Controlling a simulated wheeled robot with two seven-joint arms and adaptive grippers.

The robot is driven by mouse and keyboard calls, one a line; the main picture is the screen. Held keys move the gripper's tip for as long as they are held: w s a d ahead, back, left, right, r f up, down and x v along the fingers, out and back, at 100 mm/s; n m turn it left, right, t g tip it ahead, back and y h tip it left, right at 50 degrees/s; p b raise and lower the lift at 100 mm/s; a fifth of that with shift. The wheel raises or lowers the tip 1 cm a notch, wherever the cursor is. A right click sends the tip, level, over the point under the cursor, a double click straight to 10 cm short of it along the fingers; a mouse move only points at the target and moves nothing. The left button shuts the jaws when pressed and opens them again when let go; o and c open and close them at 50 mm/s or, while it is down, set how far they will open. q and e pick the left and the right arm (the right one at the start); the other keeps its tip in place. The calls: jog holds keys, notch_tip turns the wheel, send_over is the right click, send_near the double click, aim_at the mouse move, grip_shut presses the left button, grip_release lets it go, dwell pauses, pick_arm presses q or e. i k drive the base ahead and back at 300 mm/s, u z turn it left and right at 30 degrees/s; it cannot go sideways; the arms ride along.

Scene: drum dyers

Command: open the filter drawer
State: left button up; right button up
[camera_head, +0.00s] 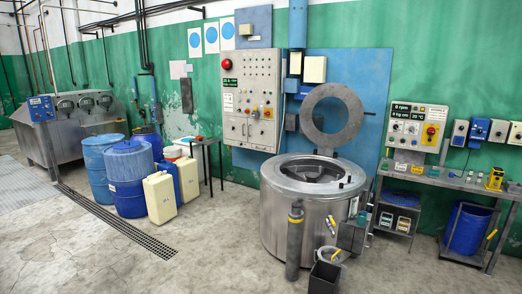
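The steel drum machine (283,215) stands right of centre, with its round lid (332,113) raised open behind it. At its lower right front is a dark grey box-shaped part (351,238), which may hold the filter drawer; the picture is too small to tell whether a drawer there is open or shut. Small yellow-marked handles (331,225) sit just left of that part. Neither of my grippers is in view.
A dark open bin (324,279) and a light round fitting (329,254) are low in front of the drum. A steel bench (450,182) stands right. Blue barrels (128,180) and cream canisters (160,198) stand left. The floor front left is clear, with a drain grating (120,225).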

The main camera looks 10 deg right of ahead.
aim_at(259, 146)
jog(key=u, duration=0.2)
jog(key=i, duration=1.25)
jog(key=u, duration=0.3)
jog(key=i, duration=2.4)
jog(key=z, duration=0.4)
jog(key=i, duration=2.45)
jog(key=z, duration=0.55)
